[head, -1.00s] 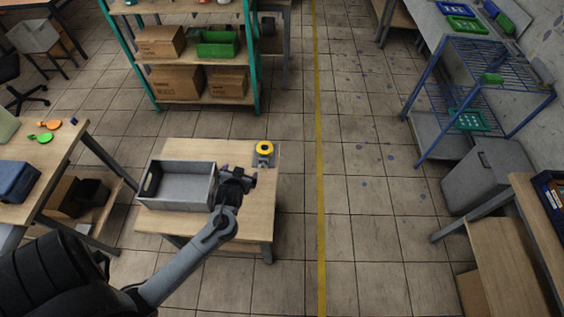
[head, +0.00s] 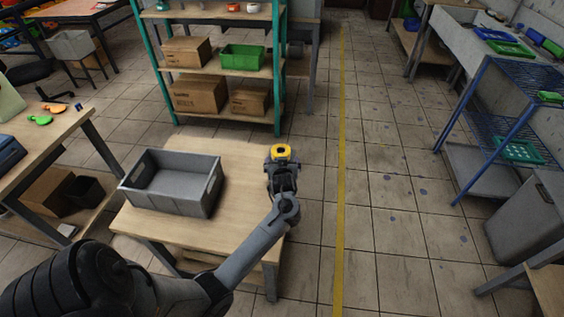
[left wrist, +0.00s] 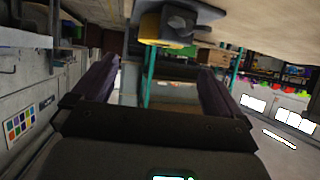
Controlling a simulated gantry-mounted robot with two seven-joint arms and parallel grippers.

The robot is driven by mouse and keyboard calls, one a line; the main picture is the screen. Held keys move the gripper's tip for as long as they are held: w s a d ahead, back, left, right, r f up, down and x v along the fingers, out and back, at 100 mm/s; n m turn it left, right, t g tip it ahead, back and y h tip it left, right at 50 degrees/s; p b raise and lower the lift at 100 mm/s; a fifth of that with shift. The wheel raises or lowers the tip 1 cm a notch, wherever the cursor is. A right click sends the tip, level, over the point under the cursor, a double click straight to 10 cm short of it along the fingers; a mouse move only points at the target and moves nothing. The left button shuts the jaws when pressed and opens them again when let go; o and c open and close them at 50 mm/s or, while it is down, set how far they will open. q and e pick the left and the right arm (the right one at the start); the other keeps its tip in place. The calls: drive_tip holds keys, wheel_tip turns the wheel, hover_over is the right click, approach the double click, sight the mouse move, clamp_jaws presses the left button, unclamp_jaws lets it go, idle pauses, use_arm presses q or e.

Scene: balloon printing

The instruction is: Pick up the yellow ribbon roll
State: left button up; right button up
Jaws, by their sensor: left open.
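The yellow ribbon roll (head: 281,151) is near the back right corner of the small wooden table (head: 188,233) in the head view. My left gripper (head: 282,170) is right in front of it and hides its lower part. In the left wrist view the yellow roll (left wrist: 152,27) shows near the top, beside a dark grey piece (left wrist: 182,20). The two fingers of my left gripper (left wrist: 156,82) stand wide apart, with nothing between them. The roll lies beyond the fingertips. I cannot tell whether they touch it. My right gripper is not in view.
A grey open bin (head: 172,184) stands on the table left of my left arm. A green-framed shelf (head: 220,98) with cardboard boxes stands behind. A blue rack (head: 492,118) is at the right. The floor right of the table is clear.

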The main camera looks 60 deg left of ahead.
sight(281, 149)
use_arm(q)
drive_tip(key=shift+w+a+f, duration=0.3)
drive_tip(key=shift+f, duration=0.05)
drive_tip(key=b+x, duration=0.2)
drive_tip(key=x, duration=0.2)
drive_tip(key=shift+w+a, duration=0.1)
drive_tip(key=shift+a, duration=0.15)
drive_tip(key=shift+w+a+f+b, duration=0.15)
drive_tip(key=shift+a+f+b, duration=0.15)
drive_tip(key=shift+b, duration=0.05)
drive_tip(key=b+x, duration=0.2)
drive_tip(key=x, duration=0.1)
drive_tip(key=shift+a, duration=0.2)
drive_tip(key=shift+w+a+f, duration=0.1)
drive_tip(key=shift+w+a, duration=0.2)
drive_tip(key=shift+a, duration=0.15)
drive_tip(key=shift+c, duration=0.2)
drive_tip(key=c, duration=0.9)
drive_tip(key=shift+o, duration=0.2)
